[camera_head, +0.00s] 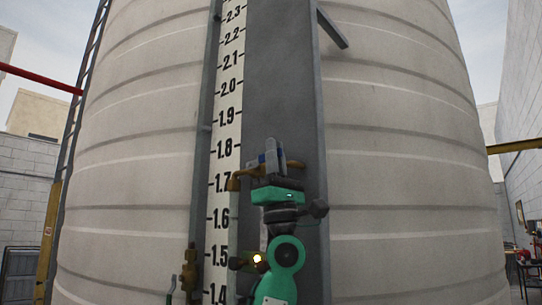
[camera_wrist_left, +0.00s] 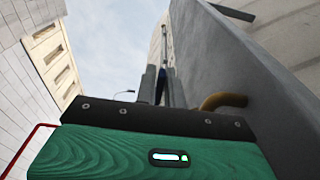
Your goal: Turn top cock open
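A brass bar (camera_head: 294,164) shows right of my left gripper (camera_head: 270,156), at the same height. The gripper's grey fingers point up in front of the brass part and hide its middle. In the left wrist view the fingers (camera_wrist_left: 160,86) look close together, and a curved yellow-brass piece (camera_wrist_left: 223,100) shows to their right. I cannot tell whether the fingers hold anything. My right gripper is not in view.
The numbered level scale (camera_head: 226,130) runs up the large pale tank (camera_head: 410,180). The grey panel (camera_head: 285,70) stands close behind my gripper. A lower brass valve (camera_head: 189,270) sits left of the scale. A ladder (camera_head: 72,130) runs up the tank's left side.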

